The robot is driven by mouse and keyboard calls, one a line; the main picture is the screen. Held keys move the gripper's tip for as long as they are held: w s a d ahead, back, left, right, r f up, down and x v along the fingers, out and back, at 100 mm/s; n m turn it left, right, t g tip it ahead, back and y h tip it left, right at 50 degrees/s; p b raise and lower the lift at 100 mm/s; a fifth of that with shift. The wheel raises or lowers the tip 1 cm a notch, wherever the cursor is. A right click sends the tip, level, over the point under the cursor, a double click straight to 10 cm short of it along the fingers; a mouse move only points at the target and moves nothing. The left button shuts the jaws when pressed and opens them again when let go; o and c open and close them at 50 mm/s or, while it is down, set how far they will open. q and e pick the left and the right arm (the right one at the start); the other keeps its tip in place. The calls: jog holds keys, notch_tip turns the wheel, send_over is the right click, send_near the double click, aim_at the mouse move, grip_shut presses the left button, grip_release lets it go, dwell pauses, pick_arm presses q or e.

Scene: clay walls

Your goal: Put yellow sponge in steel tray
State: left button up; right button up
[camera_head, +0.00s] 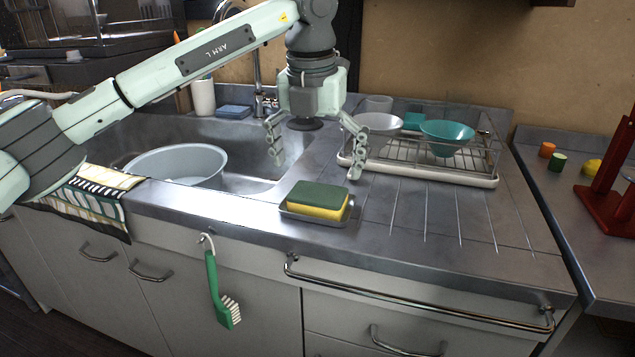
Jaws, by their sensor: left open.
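The yellow sponge (318,210) with a green top lies flat in a small steel tray (291,212) near the counter's front edge. The tray's rim shows around the sponge's lower edge. My left gripper (315,170) hangs above and behind the sponge, pointing down, with its two fingers wide apart. It is open and holds nothing. There is a visible gap between the fingertips and the sponge. My right gripper is not in view.
A dish rack (420,170) with bowls stands behind to the right. The sink, with a round basin (178,163), is on the left. A blue sponge (234,111) lies behind the sink. The grooved counter right of the tray is clear.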

aim_at(315, 198)
pick_arm(q)
notch_tip(315, 198, up, 8)
jog(key=s, duration=0.1)
jog(key=shift+a, duration=0.15)
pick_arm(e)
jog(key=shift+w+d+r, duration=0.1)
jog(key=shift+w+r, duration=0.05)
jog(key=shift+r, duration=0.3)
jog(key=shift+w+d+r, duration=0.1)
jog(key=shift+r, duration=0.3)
pick_arm(q)
jog(key=shift+a+f, duration=0.1)
